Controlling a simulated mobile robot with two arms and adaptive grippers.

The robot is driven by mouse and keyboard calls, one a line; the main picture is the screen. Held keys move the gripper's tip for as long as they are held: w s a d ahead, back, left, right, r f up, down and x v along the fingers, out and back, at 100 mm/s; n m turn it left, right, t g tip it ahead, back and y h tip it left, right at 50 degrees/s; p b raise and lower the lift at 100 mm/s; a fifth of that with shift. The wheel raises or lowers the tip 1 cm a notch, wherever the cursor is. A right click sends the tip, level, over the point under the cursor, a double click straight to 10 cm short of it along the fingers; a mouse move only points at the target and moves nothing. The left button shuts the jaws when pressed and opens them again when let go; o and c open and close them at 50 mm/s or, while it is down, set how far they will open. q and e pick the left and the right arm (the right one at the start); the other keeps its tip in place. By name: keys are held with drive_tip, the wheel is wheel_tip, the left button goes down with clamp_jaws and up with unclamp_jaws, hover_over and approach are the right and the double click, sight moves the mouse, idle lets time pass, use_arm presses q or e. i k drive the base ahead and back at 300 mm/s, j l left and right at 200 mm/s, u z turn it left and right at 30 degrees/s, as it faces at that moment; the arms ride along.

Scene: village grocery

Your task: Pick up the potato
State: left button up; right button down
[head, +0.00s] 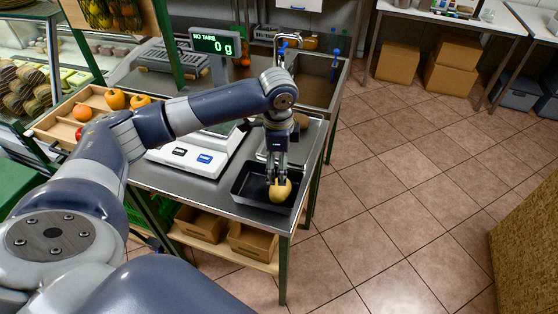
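A yellowish potato (281,191) is at the black tray (250,196) on the near right corner of the steel counter. My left gripper (277,179) points straight down over the tray, with its fingertips at the upper part of the potato. The fingers overlap the potato in the view, so I cannot tell whether they grip it or are still apart around it. I also cannot tell whether the potato rests on the tray floor. My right gripper is not in view.
A scale (195,155) with a display reading 0 g (217,43) stands left of the tray. A wooden crate (91,107) of produce is at the left. A sink (316,90) is behind. Tiled floor (400,200) is clear to the right; cardboard boxes (398,63) stand farther back.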

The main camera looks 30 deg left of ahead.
sight(305, 120)
drive_tip(key=i+j+z, duration=0.2)
drive_tip(key=j, duration=0.25)
drive_tip(key=j+z, duration=0.2)
drive_tip(key=j, duration=0.2)
drive_tip(key=i+j+z, duration=0.2)
drive_tip(key=j, duration=0.3)
drive_tip(key=k+l, duration=0.05)
drive_tip(key=k, duration=0.05)
